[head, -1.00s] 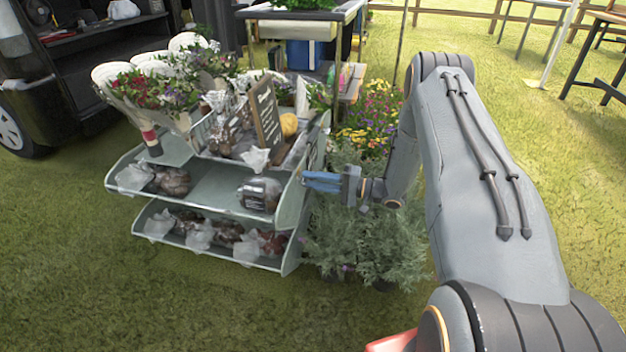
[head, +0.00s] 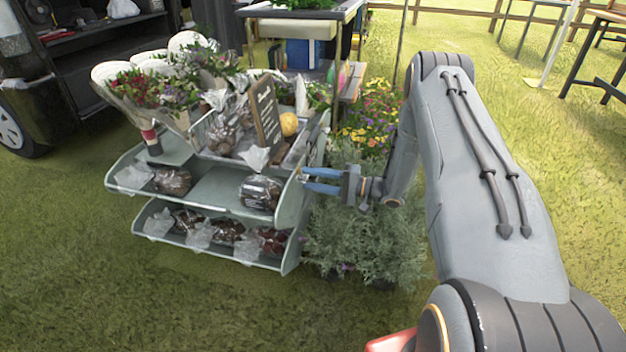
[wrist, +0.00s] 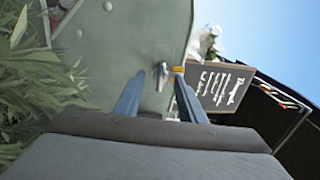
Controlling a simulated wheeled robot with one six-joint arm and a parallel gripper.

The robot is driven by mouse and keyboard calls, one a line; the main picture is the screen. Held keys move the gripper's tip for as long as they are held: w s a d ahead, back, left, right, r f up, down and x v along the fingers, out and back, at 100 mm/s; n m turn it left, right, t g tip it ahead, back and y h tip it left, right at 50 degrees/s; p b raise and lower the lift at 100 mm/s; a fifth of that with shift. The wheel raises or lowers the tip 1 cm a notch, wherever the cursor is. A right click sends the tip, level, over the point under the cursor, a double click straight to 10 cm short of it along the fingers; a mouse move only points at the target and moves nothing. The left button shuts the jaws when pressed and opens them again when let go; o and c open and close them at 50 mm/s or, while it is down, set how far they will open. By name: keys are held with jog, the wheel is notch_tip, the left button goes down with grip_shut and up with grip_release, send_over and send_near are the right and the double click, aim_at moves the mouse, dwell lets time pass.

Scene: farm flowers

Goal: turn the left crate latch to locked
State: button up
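A small metal latch-like lever (wrist: 162,74) sticks out from the grey-green side panel (wrist: 115,45) of the stand in the wrist view. I cannot tell whether it is locked or which latch it is. My gripper (wrist: 158,90) is open, with one blue finger on each side of the lever and a gap to each. In the head view my gripper (head: 306,180) is at the right end of the display stand (head: 291,205), fingers pointing left at the panel. The lever is too small to make out there. No separate crate can be made out.
Grey-green foliage (head: 365,240) lies below my gripper, with flowers (head: 370,115) behind. A chalkboard sign (head: 266,113) stands on the stand and shows right of the fingers in the wrist view (wrist: 222,86). Wrapped loaves (head: 260,192) lie on its shelves. Open grass is in front.

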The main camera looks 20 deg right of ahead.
jog(key=p+v, duration=0.1)
jog(key=v, duration=0.6)
jog(key=shift+s+d, duration=0.2)
jog(key=shift+d, duration=0.15)
